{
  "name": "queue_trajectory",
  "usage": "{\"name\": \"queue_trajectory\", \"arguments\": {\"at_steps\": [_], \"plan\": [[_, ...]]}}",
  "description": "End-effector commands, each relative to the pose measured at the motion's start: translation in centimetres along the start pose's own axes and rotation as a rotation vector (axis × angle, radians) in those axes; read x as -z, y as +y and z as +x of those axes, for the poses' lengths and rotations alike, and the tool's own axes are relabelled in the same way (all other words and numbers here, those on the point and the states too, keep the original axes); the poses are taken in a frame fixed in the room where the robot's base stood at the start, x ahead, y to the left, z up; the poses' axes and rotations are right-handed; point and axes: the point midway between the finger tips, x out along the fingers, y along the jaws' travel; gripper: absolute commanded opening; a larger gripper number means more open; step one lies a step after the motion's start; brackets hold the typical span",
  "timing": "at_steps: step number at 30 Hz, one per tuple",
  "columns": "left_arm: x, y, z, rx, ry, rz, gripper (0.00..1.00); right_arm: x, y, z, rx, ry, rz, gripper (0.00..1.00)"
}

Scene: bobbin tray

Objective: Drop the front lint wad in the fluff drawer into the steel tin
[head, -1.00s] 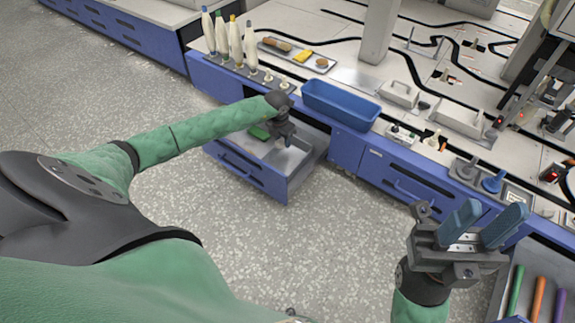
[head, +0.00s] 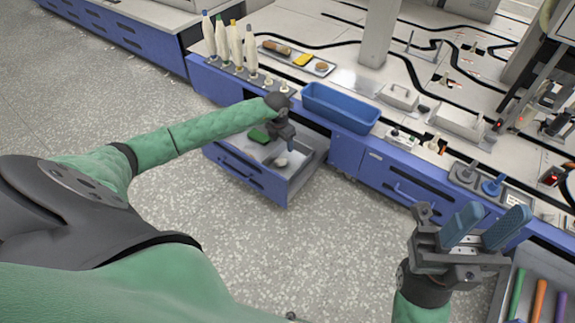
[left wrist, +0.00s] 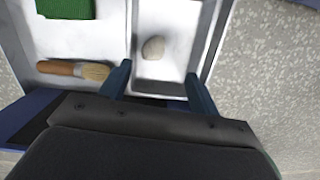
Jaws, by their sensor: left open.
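The fluff drawer (head: 277,187) stands pulled out under the bench. A pale, rounded lint wad (head: 281,163) lies inside it; in the left wrist view the wad (left wrist: 153,47) rests in a bright metal, walled section (left wrist: 165,88) on the right, which looks like the steel tin. I see no second wad. My left gripper (head: 289,147) is over the drawer; in the left wrist view its fingers (left wrist: 158,74) are apart and empty, with the wad beyond their tips. My right gripper (head: 486,226) is open and empty, far right of the drawer.
A green pad (left wrist: 65,8) and a wooden-handled brush (left wrist: 75,69) lie in the drawer's left section. A blue bin (head: 340,108) stands on the bench above. Bottle-like cones (head: 236,42) stand behind. The floor in front is clear.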

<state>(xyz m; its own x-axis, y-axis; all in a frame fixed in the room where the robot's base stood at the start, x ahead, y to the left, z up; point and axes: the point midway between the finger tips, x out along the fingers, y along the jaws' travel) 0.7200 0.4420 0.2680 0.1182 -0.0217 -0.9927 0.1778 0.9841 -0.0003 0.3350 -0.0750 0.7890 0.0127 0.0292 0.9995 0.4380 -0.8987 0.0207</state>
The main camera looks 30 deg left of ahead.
Motion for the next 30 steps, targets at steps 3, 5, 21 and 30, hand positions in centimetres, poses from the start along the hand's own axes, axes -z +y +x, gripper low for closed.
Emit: {"name": "queue_trajectory", "arguments": {"at_steps": [3, 5, 21, 30], "plan": [[-0.1, 0.1, -1.9, -0.002, -0.001, 0.001, 0.62, 0.1, 0.1, 0.8, -0.004, 0.003, 0.003, 0.36], [-0.1, 0.0, -2.9, -0.001, -0.001, 0.000, 0.62, 0.2, 0.1, 1.1, -0.007, 0.006, 0.006, 0.36], [0.0, 0.0, -6.5, 0.000, 0.001, 0.000, 0.62, 0.5, 0.5, 2.2, -0.022, 0.030, 0.016, 0.36], [0.0, 0.0, -6.5, 0.001, 0.000, 0.013, 0.62, 0.5, 0.4, 2.2, -0.022, 0.027, 0.016, 0.36]]}}
